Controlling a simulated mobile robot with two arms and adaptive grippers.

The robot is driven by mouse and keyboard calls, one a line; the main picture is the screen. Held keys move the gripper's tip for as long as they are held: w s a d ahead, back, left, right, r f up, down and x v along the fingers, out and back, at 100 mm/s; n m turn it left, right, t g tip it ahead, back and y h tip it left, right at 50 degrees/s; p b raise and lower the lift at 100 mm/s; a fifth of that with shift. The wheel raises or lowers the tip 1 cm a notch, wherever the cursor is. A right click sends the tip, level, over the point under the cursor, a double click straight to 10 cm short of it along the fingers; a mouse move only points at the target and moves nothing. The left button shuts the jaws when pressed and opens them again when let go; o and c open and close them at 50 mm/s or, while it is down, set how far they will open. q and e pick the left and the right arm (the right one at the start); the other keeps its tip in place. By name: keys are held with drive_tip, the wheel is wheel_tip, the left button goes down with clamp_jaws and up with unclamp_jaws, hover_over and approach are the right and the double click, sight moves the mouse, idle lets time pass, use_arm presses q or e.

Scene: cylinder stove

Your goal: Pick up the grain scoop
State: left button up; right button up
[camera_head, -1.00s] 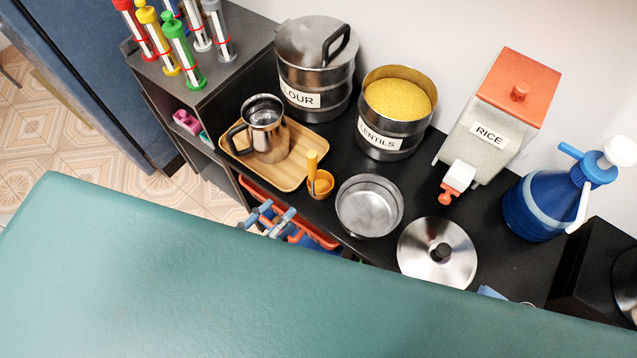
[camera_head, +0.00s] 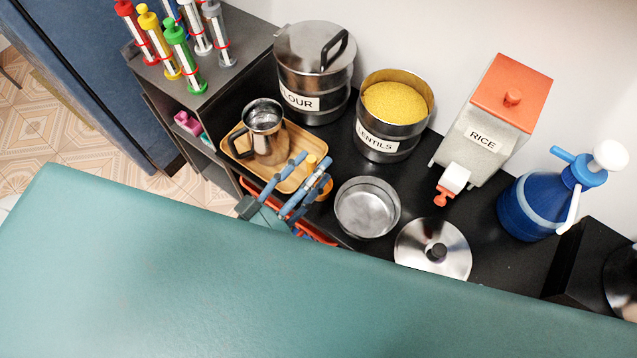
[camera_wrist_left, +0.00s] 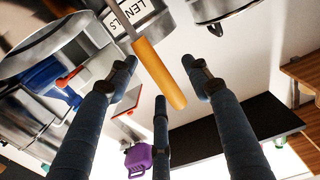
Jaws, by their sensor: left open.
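In the left wrist view the orange handle (camera_wrist_left: 158,70) lies between the spread fingers (camera_wrist_left: 159,64), with a gap on either side. I cannot tell whether any finger touches it. The scoop's cup is not clear in that view. My right gripper is not in view.
A wooden tray (camera_head: 236,149) with a steel jug (camera_head: 264,120) is close to the left gripper. A steel pot (camera_head: 367,207) and lid (camera_head: 434,248) stand to the right. Behind are the flour canister (camera_head: 313,75), lentils canister (camera_head: 392,118) and rice dispenser (camera_head: 490,125).

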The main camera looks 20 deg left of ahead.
use_arm(q)
drive_tip(key=shift+w+d, duration=0.1)
drive_tip(key=shift+w, duration=0.15)
drive_tip(key=c, duration=0.3)
clamp_jaws()
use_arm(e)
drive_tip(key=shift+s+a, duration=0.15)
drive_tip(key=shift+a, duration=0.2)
